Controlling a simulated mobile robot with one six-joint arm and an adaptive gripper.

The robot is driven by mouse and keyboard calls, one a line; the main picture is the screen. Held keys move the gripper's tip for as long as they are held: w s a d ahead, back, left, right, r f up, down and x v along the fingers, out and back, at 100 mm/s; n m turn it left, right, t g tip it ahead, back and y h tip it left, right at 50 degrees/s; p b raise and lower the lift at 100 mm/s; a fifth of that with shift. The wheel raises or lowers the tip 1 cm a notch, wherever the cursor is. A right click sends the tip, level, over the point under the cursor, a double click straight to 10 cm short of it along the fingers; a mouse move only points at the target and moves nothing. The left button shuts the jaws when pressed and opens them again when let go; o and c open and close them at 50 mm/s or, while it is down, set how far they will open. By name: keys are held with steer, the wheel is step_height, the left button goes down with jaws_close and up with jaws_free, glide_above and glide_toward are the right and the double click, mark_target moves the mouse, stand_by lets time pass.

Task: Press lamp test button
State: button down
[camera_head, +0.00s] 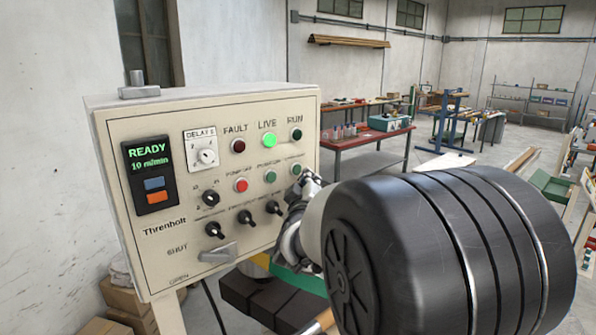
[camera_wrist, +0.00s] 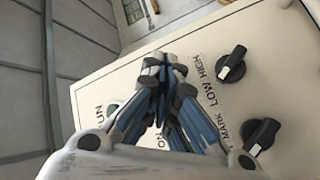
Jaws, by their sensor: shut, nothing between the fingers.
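The cream control panel (camera_head: 180,240) stands at the left in the head view. Its lower button row holds a red button (camera_head: 241,185), a green button (camera_head: 270,176) and another green button (camera_head: 297,170) at the right; their small labels are too blurred to read, so I cannot tell which is the lamp test button. My gripper (camera_head: 308,182) is at the panel's right edge, just below and right of the rightmost button. In the wrist view my gripper (camera_wrist: 164,72) is shut and empty, pointing at the panel; its fingers hide the panel face behind them. Contact cannot be told.
The LIVE lamp (camera_head: 269,140) is lit green; the FAULT lamp (camera_head: 238,146) and RUN lamp (camera_head: 296,134) look dark. Black selector knobs (camera_head: 246,217) sit below the buttons, and two show in the wrist view (camera_wrist: 232,65). A grey lever (camera_head: 218,252) sticks out lower down.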

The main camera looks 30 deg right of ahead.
stand_by(0.7)
steer(key=shift+w, duration=0.45)
steer(key=shift+w+a, duration=0.1)
steer(key=shift+w, duration=0.3)
stand_by(0.5)
stand_by(0.4)
steer(key=shift+s, duration=0.85)
steer(key=s, duration=0.1)
steer(key=s+b, duration=0.1)
steer(key=s, duration=0.1)
steer(key=s+d+b, duration=0.1)
steer(key=s, duration=0.1)
stand_by(0.6)
